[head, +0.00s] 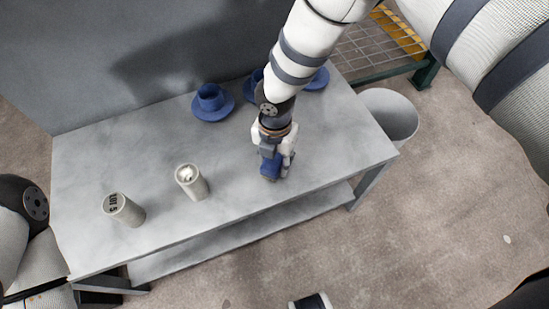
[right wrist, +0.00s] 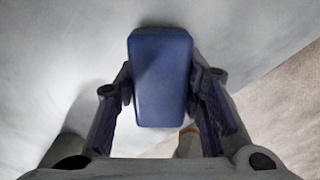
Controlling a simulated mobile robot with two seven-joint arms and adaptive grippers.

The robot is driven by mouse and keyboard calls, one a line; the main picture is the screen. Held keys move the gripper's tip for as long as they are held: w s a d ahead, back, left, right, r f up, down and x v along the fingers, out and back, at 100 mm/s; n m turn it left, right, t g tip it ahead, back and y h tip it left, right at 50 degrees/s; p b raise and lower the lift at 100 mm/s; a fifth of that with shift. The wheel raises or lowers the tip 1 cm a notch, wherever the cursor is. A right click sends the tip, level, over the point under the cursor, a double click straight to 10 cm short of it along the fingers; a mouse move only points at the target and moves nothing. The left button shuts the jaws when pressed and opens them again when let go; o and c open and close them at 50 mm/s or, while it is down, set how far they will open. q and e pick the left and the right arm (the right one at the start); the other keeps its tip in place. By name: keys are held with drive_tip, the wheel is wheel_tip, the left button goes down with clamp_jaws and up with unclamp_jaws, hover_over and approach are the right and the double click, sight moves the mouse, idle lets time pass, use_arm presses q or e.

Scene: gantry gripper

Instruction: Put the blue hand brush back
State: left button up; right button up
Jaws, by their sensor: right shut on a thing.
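The blue hand brush (head: 268,170) is in my right gripper (head: 275,163), low over the front right part of the grey table (head: 100,170). In the right wrist view the brush (right wrist: 162,75) is a blue rounded block between the two fingers of the right gripper (right wrist: 163,90), which are shut on it. I cannot tell whether the brush touches the table, and its bristles do not show. My left gripper is not in view; only part of the left arm shows at the left edge.
Blue cups on saucers (head: 211,102) stand along the table's back, partly hidden by my right arm. A pale can with printing (head: 124,210) and another pale can (head: 191,182) stand at the front left. A grey bin (head: 395,115) stands past the right edge.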

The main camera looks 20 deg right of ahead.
drive_tip(key=shift+f, duration=0.1)
drive_tip(key=o, duration=1.2)
